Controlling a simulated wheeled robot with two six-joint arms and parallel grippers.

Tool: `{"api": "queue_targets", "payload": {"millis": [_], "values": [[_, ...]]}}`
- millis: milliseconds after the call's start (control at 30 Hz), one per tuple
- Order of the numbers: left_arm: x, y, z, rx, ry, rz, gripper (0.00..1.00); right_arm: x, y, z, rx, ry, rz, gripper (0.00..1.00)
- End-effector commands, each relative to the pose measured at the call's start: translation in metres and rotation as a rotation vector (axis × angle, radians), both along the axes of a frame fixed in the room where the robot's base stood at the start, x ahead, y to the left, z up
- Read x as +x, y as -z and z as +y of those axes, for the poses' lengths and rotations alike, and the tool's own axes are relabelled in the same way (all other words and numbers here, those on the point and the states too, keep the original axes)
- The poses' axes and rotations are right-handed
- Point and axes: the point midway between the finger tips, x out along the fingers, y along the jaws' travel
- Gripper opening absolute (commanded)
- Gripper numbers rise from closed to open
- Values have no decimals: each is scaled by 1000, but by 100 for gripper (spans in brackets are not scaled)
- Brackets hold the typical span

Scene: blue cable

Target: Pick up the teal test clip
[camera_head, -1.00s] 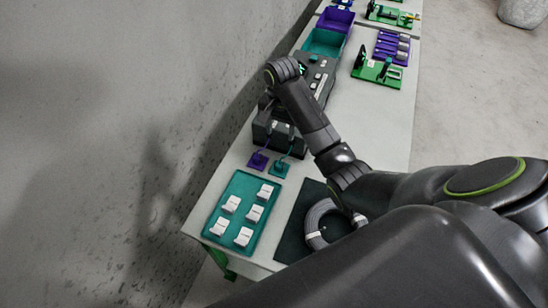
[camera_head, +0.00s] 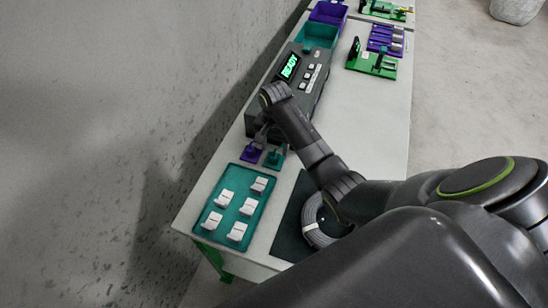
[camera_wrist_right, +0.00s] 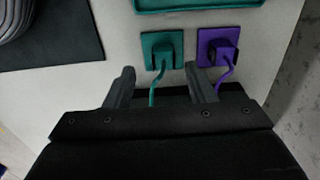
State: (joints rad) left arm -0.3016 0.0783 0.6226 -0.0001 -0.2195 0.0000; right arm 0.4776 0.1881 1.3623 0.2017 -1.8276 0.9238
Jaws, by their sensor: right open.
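The teal test clip (camera_head: 275,158) stands at the front of the dark tester, right of its purple twin. In the right wrist view the teal clip (camera_wrist_right: 161,48) sits on a square teal base just beyond the fingertips, and its teal lead runs back between the fingers. My right gripper (camera_wrist_right: 162,78) is open, one finger on each side of that lead. It is not closed on anything. In the head view the right gripper (camera_head: 264,130) hangs over the tester's near end, partly hidden by my wrist. My left gripper is out of view.
The purple clip (camera_wrist_right: 219,48) is close beside the right-hand finger. A teal tray (camera_head: 254,210) of white parts lies nearby. A coil of grey cable (camera_head: 314,225) rests on a dark mat (camera_head: 288,238). The tester (camera_head: 312,78) shows READY.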

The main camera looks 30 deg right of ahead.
Motion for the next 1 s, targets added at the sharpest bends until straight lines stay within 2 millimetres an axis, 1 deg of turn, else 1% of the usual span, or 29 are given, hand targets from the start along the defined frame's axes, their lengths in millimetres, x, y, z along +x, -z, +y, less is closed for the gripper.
{"api": "queue_targets", "payload": {"millis": [33, 100, 300, 400, 500, 700, 1000], "values": [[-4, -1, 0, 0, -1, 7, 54, 0, 4, 0, 0, 1, 3, 50], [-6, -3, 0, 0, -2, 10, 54, 2, 11, 0, 0, 1, 4, 50], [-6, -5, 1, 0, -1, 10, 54, 6, 36, 0, 1, 0, 5, 50], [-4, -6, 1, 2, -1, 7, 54, 6, 45, 0, 1, -1, 2, 50], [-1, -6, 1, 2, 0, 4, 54, 6, 49, 0, 0, -1, 1, 50], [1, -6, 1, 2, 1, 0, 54, 6, 50, 0, 0, -1, 1, 50], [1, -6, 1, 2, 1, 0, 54, 6, 49, 0, -1, 0, 1, 11]]}}
